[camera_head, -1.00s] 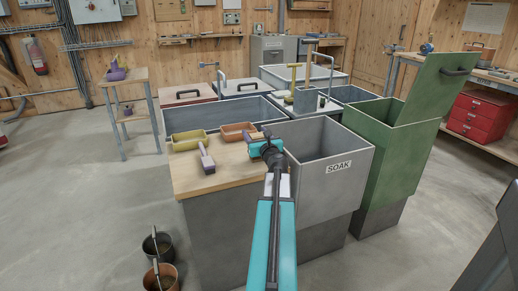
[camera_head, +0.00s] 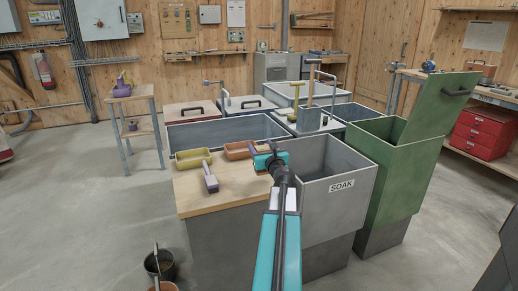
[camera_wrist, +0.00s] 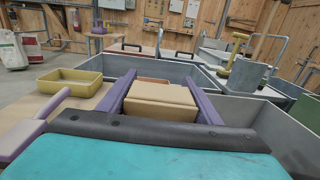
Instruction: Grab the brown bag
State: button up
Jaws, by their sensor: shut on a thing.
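My gripper (camera_wrist: 160,100) is shut on a tan-brown, box-shaped thing, which looks like the brown bag (camera_wrist: 160,101). Its top and near face show between the two purple fingers in the wrist view. In the head view my gripper (camera_head: 255,152) is over the wooden worktop's right end, by the near corner of the grey SOAK bin (camera_head: 340,187). There the bag is hidden or too small to make out. I cannot tell whether the bag touches the worktop.
A yellow tray (camera_head: 193,157), an orange-brown tray (camera_head: 238,150) and a purple-handled scoop (camera_head: 210,178) are on the worktop (camera_head: 200,199). A green bin (camera_head: 405,170) with a raised lid stands at right. Buckets (camera_head: 159,264) stand on the floor at left.

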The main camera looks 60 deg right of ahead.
jog(key=s+a+b, duration=0.1)
jog(key=s+a, duration=0.3)
jog(key=s, duration=0.7)
jog(key=shift+a+r+b, duration=0.25)
jog(key=shift+r+b, duration=0.15)
jog(key=shift+s+b, duration=0.25)
jog(key=shift+b, duration=0.5)
jog(key=b, duration=0.3)
jog(key=s+b, duration=0.1)
jog(key=b, duration=0.2)
jog(key=shift+s+a+r+b, duration=0.1)
jog(key=shift+a+b, duration=0.2)
jog(key=shift+b, duration=0.1)
jog(key=shift+s+a+r+b, duration=0.2)
jog(key=shift+s+b, duration=0.2)
jog(key=shift+b, duration=0.95)
jog(key=shift+s, duration=0.1)
